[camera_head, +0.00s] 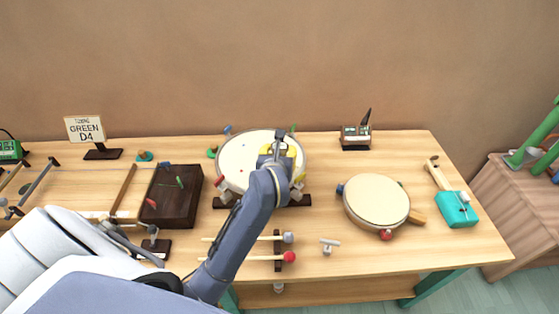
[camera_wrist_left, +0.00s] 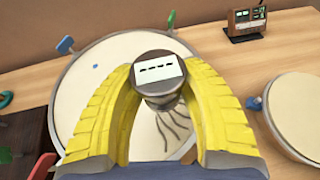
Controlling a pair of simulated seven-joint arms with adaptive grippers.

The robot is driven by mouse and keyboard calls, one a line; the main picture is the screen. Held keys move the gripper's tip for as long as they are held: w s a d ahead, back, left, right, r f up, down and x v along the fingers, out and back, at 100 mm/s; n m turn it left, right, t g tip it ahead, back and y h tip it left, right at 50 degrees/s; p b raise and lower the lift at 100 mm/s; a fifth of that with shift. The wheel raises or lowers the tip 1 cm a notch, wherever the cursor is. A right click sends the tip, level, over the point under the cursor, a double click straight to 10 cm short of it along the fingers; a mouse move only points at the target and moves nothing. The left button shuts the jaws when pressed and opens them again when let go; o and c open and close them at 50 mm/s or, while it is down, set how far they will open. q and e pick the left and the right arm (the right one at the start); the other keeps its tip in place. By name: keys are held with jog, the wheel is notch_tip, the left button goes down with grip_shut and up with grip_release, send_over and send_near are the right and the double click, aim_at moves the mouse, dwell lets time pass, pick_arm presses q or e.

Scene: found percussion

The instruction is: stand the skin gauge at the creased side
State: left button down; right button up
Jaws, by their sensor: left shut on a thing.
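The skin gauge (camera_wrist_left: 158,78), a dark round body with a white display face showing short dashes, is between the yellow fingers of my left gripper (camera_wrist_left: 160,90), which is shut on it. In the head view the left gripper (camera_head: 278,155) is over the right part of the large pale drum (camera_head: 238,160). Dark wavy crease lines (camera_wrist_left: 178,128) show on this drum's skin just below the gauge in the wrist view. I cannot tell whether the gauge touches the skin. In the head view my arm hides the creases. My right gripper is not in view.
A smaller drum (camera_head: 377,202) lies to the right, with a teal box (camera_head: 457,210) beyond it. Mallets (camera_head: 270,257) and a small grey T-shaped tool (camera_head: 329,244) lie in front. A dark wooden box (camera_head: 175,198) stands left; a meter (camera_head: 355,137) stands behind.

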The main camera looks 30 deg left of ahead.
pick_arm(q)
jog(key=shift+f, duration=1.65)
jog(key=shift+f, duration=0.6)
jog(key=c, duration=0.7)
grip_release()
